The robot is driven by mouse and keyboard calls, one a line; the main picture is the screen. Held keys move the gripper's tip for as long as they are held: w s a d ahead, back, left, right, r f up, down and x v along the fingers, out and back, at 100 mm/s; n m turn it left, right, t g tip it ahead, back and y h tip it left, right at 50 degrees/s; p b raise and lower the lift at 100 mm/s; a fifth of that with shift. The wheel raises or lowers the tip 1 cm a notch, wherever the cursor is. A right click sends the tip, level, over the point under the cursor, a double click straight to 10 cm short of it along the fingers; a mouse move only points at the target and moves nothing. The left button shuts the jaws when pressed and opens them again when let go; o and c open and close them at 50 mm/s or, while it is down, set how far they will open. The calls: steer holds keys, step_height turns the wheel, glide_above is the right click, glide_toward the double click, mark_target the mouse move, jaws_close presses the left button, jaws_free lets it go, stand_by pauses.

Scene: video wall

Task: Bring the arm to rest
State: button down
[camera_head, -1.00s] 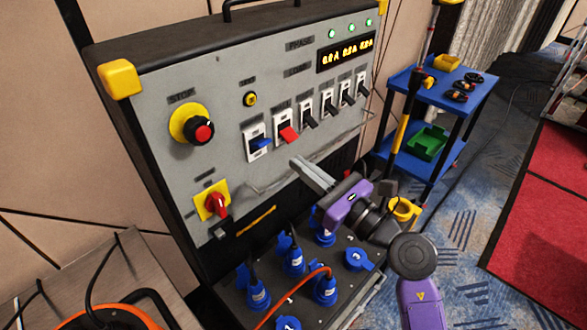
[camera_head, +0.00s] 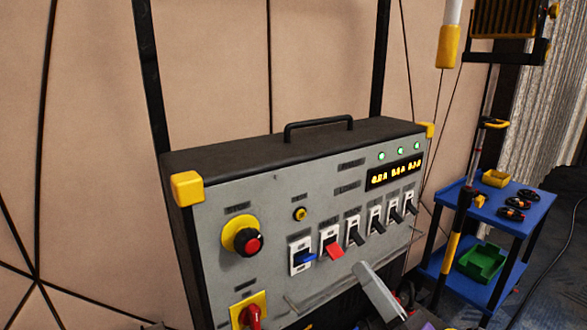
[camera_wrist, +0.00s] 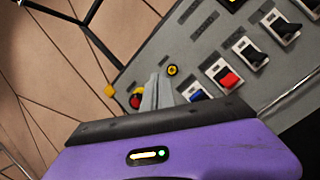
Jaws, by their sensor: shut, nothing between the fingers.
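My gripper (camera_head: 380,290) is at the bottom of the head view, in front of the grey power panel (camera_head: 275,205). I cannot tell the exact gap to the panel.
The panel carries a red-and-black stop knob (camera_head: 248,242), a red rotary switch (camera_head: 250,316), several black switches and a lit display (camera_head: 395,173). A blue cart (camera_head: 515,221) with a green bin (camera_head: 481,262) stands at right. A tan wall (camera_head: 210,80) is behind.

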steer(key=s+d+f+m+g+h, duration=0.1)
steer(key=s+f+m+h, duration=0.3)
steer(key=s+m, duration=0.7)
steer(key=s+d+f+m+g+h, duration=0.2)
steer(key=s+d+f+m+h, duration=0.2)
steer(key=s+f+m, duration=0.4)
steer(key=s+d+f+m+g+h, duration=0.1)
steer(key=s+f+m, duration=0.5)
steer(key=s+m, duration=1)
steer(key=s+d+h, duration=0.1)
steer(key=s+h, duration=0.1)
steer(key=shift+s+d+g+h, duration=0.25)
steer(key=shift+s+g+h, duration=0.05)
steer(key=shift+g+h, duration=0.1)
